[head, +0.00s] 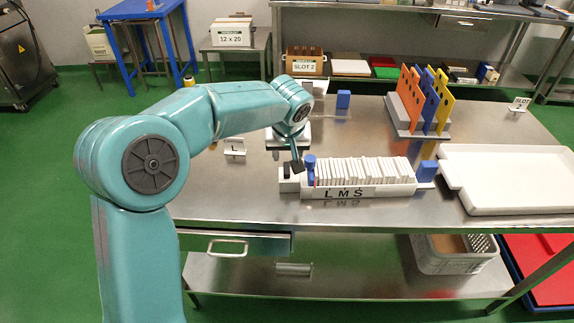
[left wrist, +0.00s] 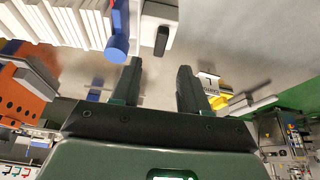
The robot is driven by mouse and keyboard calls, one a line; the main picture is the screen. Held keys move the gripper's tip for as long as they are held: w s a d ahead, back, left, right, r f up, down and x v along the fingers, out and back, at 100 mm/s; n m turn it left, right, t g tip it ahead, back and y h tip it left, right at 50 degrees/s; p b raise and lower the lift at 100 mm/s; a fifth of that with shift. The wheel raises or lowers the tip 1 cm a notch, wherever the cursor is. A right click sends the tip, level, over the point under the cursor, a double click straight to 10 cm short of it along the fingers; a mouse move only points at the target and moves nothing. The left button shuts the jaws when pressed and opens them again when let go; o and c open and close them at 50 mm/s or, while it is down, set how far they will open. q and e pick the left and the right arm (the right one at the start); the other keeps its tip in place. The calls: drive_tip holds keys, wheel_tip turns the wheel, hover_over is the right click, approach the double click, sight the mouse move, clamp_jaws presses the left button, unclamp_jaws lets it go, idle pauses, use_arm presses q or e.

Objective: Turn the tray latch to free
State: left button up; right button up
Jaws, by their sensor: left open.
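A white tray (head: 365,192) marked L M S stands on the steel table, filled with a row of upright white packets. A blue knob (head: 310,160) is at its left end; it also shows in the left wrist view (left wrist: 118,38). Beside it is a small white block with a black bar, probably the latch (left wrist: 161,40), lying lengthwise toward the gripper in the left wrist view. My left gripper (left wrist: 158,78) is open, with nothing between its fingers; the block and bar are just beyond the fingertips. In the head view the gripper (head: 297,165) partly hides the block.
A blue block (head: 427,171) is at the tray's right end. A large white tray (head: 510,208) lies at the right. Orange, blue and yellow upright panels (head: 441,100) stand in a grey holder behind. An L sign (head: 235,147) stands left of my gripper. The table's front left is clear.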

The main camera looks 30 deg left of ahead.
sight(287, 167)
use_arm(q)
drive_tip(key=x, duration=0.8)
clamp_jaws()
